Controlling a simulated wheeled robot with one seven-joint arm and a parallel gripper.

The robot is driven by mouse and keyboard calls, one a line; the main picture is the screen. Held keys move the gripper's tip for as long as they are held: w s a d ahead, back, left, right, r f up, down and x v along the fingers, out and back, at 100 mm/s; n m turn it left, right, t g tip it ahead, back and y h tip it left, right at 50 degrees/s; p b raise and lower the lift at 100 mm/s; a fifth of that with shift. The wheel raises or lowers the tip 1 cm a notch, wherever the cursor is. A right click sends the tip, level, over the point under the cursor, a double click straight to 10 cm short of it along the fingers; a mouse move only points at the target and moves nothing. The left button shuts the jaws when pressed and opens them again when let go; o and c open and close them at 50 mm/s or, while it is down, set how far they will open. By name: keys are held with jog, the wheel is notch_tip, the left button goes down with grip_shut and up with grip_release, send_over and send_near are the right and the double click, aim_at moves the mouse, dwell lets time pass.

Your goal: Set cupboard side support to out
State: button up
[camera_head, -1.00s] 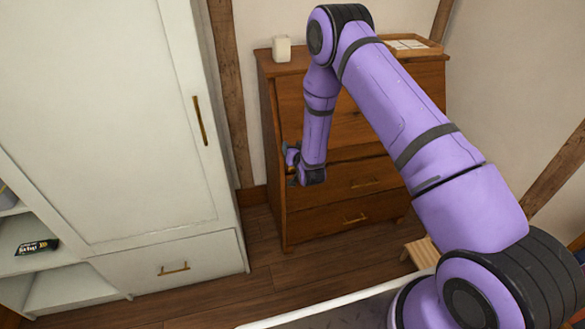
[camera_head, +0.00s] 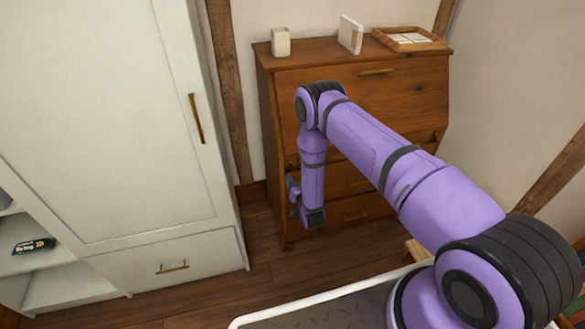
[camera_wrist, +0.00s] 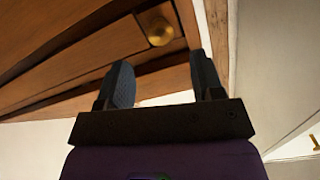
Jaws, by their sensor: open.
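The wooden cupboard (camera_head: 350,100) is a brown bureau with a sloping front flap, which is closed, and drawers below. In the wrist view, a small round brass knob (camera_wrist: 157,29) sits on its wooden front (camera_wrist: 75,45), just beyond the gap between my fingertips. It seems to be the knob of the side support, but I cannot tell how far the support sticks out. My gripper (camera_wrist: 161,72) is open and empty, with one finger to each side of the knob's line and not touching it. In the head view, my gripper (camera_head: 293,188) is at the bureau's left front edge.
A white wardrobe (camera_head: 100,120) with brass handles stands to the left, with open shelves holding a dark packet (camera_head: 34,246).

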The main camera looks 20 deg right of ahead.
aim_at(293, 168)
jog(key=w, duration=0.7)
jog(key=shift+c, duration=0.2)
jog(key=shift+s, duration=0.1)
grip_shut()
